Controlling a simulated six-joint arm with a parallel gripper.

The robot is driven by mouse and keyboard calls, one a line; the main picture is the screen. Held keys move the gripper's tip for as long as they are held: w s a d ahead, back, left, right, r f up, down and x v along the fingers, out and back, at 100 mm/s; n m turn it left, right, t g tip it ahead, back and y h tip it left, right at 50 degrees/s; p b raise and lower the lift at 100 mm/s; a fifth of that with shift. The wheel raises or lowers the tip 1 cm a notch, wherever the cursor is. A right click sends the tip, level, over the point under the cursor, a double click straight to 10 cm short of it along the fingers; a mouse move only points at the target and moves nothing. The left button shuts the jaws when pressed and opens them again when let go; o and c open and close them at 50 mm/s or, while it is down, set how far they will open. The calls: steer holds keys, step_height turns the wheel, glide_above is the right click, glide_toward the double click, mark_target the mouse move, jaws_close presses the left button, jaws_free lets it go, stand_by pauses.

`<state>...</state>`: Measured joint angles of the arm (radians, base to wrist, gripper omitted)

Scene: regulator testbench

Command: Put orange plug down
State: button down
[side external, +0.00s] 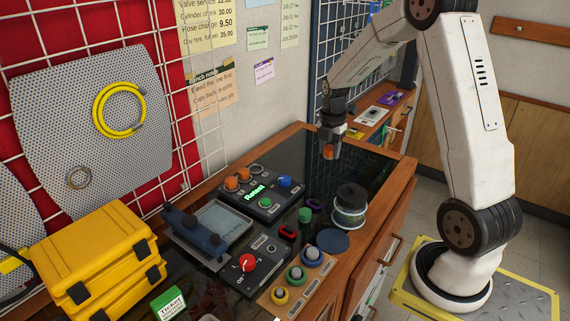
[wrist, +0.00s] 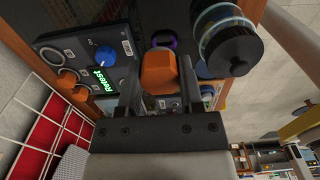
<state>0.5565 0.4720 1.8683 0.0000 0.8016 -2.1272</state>
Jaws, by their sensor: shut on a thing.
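The orange plug (wrist: 158,73) is between the two fingers of my gripper (wrist: 158,92) in the wrist view, and the gripper is shut on it. In the side view my gripper (side external: 331,140) holds the orange plug (side external: 329,151) above the dark bench top (side external: 290,150), near its far right end. The plug looks clear of the surface. Its lower end is not clearly visible in either view.
A "Retest" panel (side external: 262,190) with orange knobs and a blue knob lies left of my gripper. A dark-lidded jar (side external: 349,205), a green-topped piece (side external: 305,214), a purple ring (side external: 314,204) and a blue disc (side external: 333,241) stand nearer. Bare bench top lies beneath the gripper.

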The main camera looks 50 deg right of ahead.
steer(key=shift+r, duration=0.85)
steer(key=s+a+m, duration=0.1)
steer(key=s+a, duration=0.1)
steer(key=a, duration=0.3)
steer(key=m, duration=0.4)
glide_above(333, 240)
step_height(333, 240, down, 7)
steer(key=shift+f, duration=1.95)
steer(key=shift+f, duration=0.1)
steer(key=shift+f, duration=1.9)
steer(key=shift+f, duration=0.1)
